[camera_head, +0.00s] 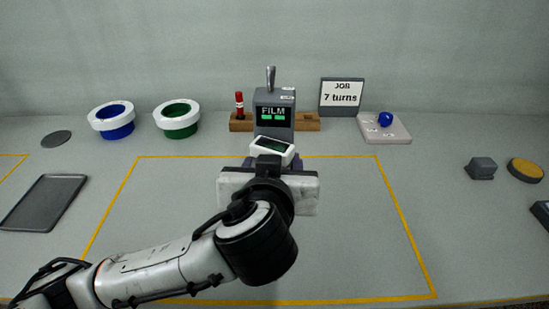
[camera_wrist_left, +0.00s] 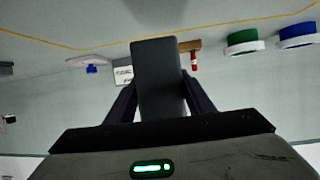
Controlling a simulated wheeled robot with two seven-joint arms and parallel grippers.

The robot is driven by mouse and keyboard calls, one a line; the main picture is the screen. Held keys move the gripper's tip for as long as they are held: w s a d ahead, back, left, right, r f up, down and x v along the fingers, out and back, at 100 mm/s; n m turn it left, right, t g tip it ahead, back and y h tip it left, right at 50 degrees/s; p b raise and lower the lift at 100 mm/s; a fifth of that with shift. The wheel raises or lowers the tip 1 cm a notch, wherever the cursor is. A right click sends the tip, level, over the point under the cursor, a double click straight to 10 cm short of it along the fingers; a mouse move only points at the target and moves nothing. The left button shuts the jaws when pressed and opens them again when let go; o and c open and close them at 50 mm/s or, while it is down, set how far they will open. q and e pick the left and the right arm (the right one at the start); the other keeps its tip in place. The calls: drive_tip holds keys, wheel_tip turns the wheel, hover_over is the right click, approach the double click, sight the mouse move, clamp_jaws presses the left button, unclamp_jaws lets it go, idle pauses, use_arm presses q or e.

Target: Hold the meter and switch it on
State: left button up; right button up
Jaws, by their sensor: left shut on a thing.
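In the left wrist view a plain dark grey block, which looks like the meter's body (camera_wrist_left: 157,75), stands between the two dark fingers of my left gripper (camera_wrist_left: 158,100). The gripper is shut on it. My right gripper is out of view.
Blue (camera_head: 111,119) and green (camera_head: 177,119) ringed tubs are left, a job sign (camera_head: 341,97) and blue-knobbed plate (camera_head: 385,129) right. A dark tray (camera_head: 45,202) lies far left. The yellow-outlined area beside my arm is clear.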

use_arm(q)
wheel_tip(320, 180, down, 2)
drive_tip(key=shift+f+b, duration=0.2)
drive_tip(key=shift+b, duration=0.45)
drive_tip(key=shift+f+b, duration=0.9)
drive_tip(key=shift+f, duration=0.4)
drive_tip(key=shift+f+b, duration=0.35)
drive_tip(key=shift+f, duration=0.25)
drive_tip(key=shift+f, duration=0.3)
drive_tip(key=shift+f+b, duration=0.3)
drive_tip(key=shift+b, duration=0.05)
